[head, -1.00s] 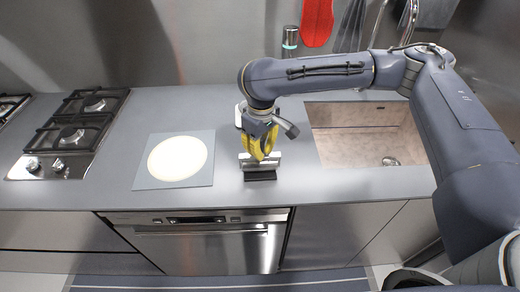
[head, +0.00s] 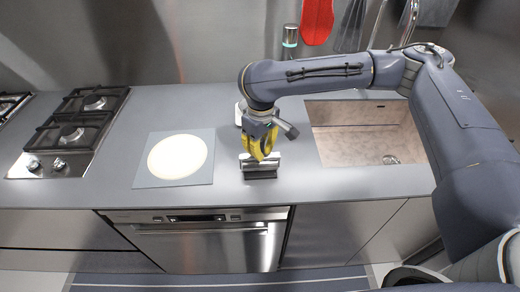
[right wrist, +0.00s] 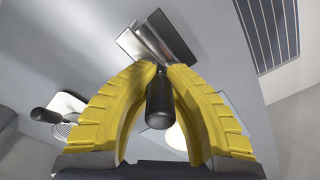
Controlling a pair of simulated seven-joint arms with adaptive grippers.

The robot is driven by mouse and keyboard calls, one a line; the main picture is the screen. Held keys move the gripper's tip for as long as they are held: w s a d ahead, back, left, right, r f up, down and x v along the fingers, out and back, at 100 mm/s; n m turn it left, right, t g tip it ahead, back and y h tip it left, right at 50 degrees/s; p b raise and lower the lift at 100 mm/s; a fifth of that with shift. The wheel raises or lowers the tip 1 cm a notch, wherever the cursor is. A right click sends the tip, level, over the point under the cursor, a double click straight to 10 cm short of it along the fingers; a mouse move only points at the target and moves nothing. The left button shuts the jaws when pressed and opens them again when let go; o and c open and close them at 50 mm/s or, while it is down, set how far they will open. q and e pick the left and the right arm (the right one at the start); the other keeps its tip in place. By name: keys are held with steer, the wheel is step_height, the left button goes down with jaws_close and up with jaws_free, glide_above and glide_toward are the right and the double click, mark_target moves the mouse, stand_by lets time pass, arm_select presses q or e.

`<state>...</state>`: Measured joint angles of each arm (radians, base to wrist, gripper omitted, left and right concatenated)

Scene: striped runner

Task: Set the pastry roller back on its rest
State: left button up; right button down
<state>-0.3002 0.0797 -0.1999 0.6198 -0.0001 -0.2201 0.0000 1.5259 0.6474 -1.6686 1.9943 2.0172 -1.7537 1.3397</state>
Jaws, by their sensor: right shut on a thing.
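My right gripper (head: 262,155) is shut on the pastry roller, pointing down over the counter. The roller's silver cylinder (head: 270,161) lies crosswise below the fingertips. In the right wrist view, the roller's black handle (right wrist: 158,106) stands between the yellow fingers (right wrist: 160,70), with silver metal (right wrist: 138,44) beyond the tips. The rest (head: 260,175) is a dark low block directly under the roller, near the counter's front edge; its grey plate also shows in the right wrist view (right wrist: 174,34). Whether roller and rest touch, I cannot tell. My left gripper is not in view.
A pale dough disc (head: 180,158) lies on a grey-blue mat (head: 147,181) to the left. A gas hob (head: 72,135) is further left, a sink (head: 365,130) to the right. A white item (head: 238,115) sits behind my gripper.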

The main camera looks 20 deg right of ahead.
steer(key=shift+f, duration=0.1)
steer(key=c, duration=1.5)
jaws_free()
steer(key=shift+o, duration=0.2)
